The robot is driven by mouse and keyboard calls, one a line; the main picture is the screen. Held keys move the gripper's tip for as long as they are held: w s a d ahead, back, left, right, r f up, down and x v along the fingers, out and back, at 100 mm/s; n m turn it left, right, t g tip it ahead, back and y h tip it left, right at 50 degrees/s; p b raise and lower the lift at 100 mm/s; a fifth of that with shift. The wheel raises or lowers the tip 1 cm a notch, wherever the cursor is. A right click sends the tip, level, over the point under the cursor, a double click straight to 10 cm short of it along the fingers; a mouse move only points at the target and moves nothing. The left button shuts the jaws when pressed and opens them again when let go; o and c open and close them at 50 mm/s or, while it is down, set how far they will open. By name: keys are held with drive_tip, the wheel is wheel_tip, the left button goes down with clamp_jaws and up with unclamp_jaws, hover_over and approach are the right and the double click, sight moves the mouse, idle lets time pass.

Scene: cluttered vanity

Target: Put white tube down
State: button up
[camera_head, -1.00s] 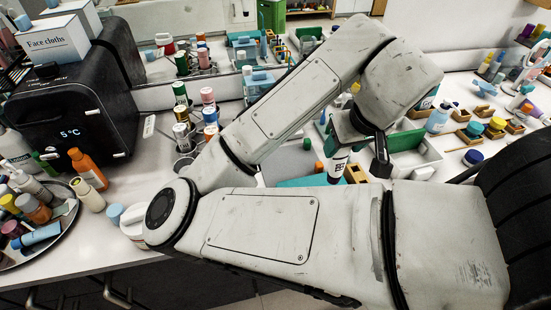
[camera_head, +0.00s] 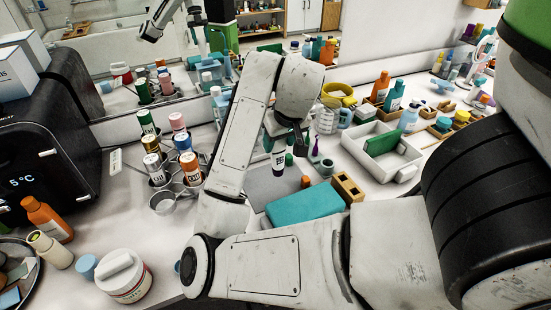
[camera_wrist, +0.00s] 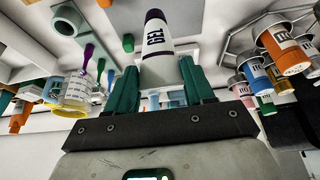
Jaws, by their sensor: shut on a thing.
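In the head view the tube (camera_head: 277,158) hangs below my gripper (camera_head: 278,140), roughly upright, over the back part of the counter near a grey mat (camera_head: 262,185). I cannot tell whether its lower end touches the surface.
A teal box (camera_head: 303,204) and a wooden block holder (camera_head: 347,187) lie in front of the tube. A white tray (camera_head: 355,145) is to the right. A wire rack (camera_head: 163,203) with several cans is to the left. A clear measuring cup (camera_head: 326,119) stands behind.

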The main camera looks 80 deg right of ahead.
sight(276, 153)
drive_tip(key=d+f, duration=0.1)
drive_tip(key=w+f+b, duration=0.1)
drive_tip(key=shift+w+d+f, duration=0.15)
drive_tip(key=shift+d+f, duration=0.2)
drive_tip(key=shift+f, duration=0.05)
drive_tip(key=shift+f+b, duration=0.55)
drive_tip(key=shift+f, duration=1)
drive_tip(key=shift+f, duration=0.1)
drive_tip(key=o, duration=1.3)
